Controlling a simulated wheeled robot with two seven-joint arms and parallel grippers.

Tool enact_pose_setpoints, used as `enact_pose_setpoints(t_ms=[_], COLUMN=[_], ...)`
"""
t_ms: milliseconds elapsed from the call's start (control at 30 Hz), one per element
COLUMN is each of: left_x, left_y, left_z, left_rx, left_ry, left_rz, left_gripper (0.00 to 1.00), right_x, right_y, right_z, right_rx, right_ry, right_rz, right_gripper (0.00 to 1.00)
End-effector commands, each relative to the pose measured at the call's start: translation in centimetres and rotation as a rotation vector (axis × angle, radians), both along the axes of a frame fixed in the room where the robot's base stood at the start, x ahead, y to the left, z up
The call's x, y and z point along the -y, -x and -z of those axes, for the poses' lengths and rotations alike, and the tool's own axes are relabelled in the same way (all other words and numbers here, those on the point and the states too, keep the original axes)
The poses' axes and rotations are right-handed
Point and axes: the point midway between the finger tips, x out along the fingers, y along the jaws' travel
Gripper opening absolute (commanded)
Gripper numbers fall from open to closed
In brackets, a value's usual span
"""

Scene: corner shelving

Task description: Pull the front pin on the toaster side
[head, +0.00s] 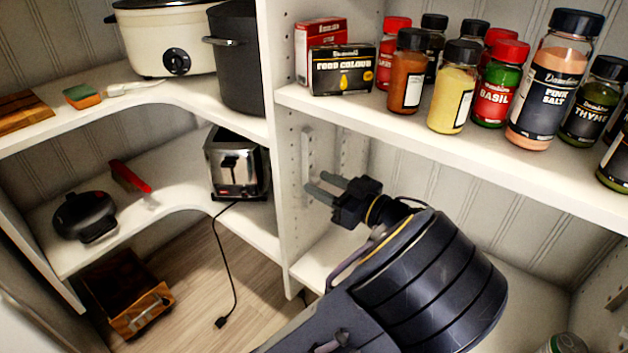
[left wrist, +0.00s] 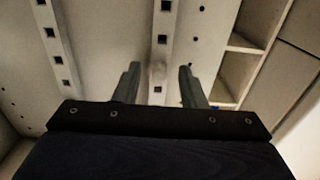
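A chrome and black toaster (head: 237,165) stands on the middle shelf, left of the white divider panel (head: 281,195). My left gripper (head: 319,184) is on the panel's right side, with its fingers pointing left at the panel and two pale slotted strips (head: 308,150). Its fingers are apart. The left wrist view also shows the gripper (left wrist: 160,82) open, facing strips with square holes (left wrist: 163,40). A small pale spot lies between the fingers; I cannot tell whether it is a pin. No front pin shows clearly. My right gripper is out of view.
The toaster's cord (head: 230,265) hangs toward the floor. The lower right shelf (head: 325,255) looks mostly clear near the gripper.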

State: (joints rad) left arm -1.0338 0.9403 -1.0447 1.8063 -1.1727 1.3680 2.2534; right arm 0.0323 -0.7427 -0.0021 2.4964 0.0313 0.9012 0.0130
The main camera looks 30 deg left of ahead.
Motion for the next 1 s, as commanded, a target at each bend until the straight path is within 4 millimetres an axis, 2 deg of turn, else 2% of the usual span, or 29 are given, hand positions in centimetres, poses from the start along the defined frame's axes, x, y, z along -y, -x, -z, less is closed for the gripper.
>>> enact_pose_setpoints(t_ms=[1000], left_x=[0.02], left_y=[-0.01], left_z=[0.00], left_rx=[0.000], left_ry=[0.000], left_rz=[0.001], left_gripper=[0.37], right_x=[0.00], right_y=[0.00], right_z=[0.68], right_rx=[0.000], right_ry=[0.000], right_rz=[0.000], right_gripper=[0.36])
